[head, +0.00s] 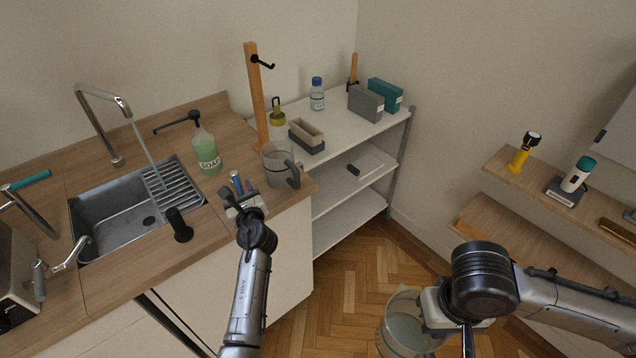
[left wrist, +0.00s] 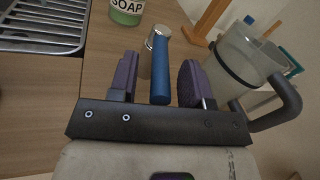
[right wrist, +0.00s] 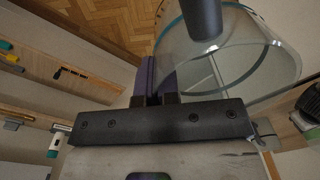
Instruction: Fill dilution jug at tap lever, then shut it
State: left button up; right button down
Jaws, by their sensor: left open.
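The metal tap (head: 101,92) arches over the sink, and a thin stream of water (head: 147,152) falls from its spout onto the ribbed rack. A blue-handled lever (head: 237,182) with a shiny metal end stands at the counter's front edge. My left gripper (head: 242,199) is open, with the blue handle (left wrist: 160,72) between its fingers; contact is unclear. My right gripper (head: 437,308) is shut on the wall of a clear jug (head: 401,329) with a dark handle (right wrist: 203,18), out over the floor. Its contents are unclear. Another clear jug (head: 277,166) stands on the counter.
The sink (head: 112,222) has a ribbed rack (head: 172,190) on its right. A green soap bottle (head: 206,152) and a wooden post (head: 257,98) stand behind the left gripper. White shelves (head: 345,130) are at the back, wooden shelves (head: 545,182) at right.

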pick_arm(q)
grip_shut()
dwell(0.5)
